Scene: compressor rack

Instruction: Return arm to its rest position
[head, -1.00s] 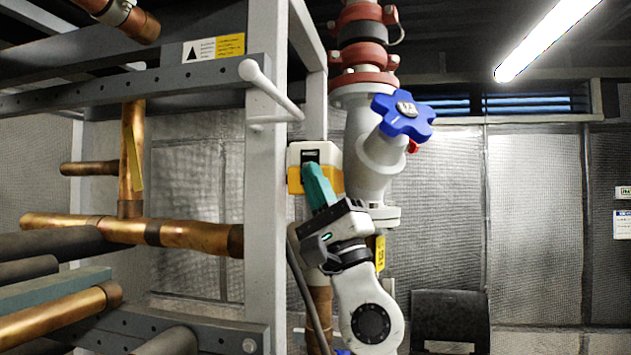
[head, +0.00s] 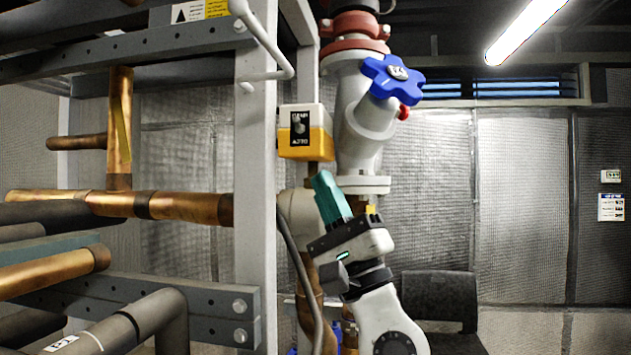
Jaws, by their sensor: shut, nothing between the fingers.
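My gripper (head: 325,182), with teal fingers, points up and a little to the left in the head view. It is shut and empty. Its fingertips are just below a yellow and white switch box (head: 305,132) on the rack post, and look apart from it. The box has a dark face with a small switch and lettering. My white arm rises from the bottom of the view, and its lower links are cut off by the frame edge.
A grey valve body (head: 362,130) with a blue handwheel (head: 391,78) stands right behind the gripper. The grey rack post (head: 256,200) and copper pipes (head: 150,204) fill the left. A dark chair (head: 440,300) is at lower right. The space right of the valve is open.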

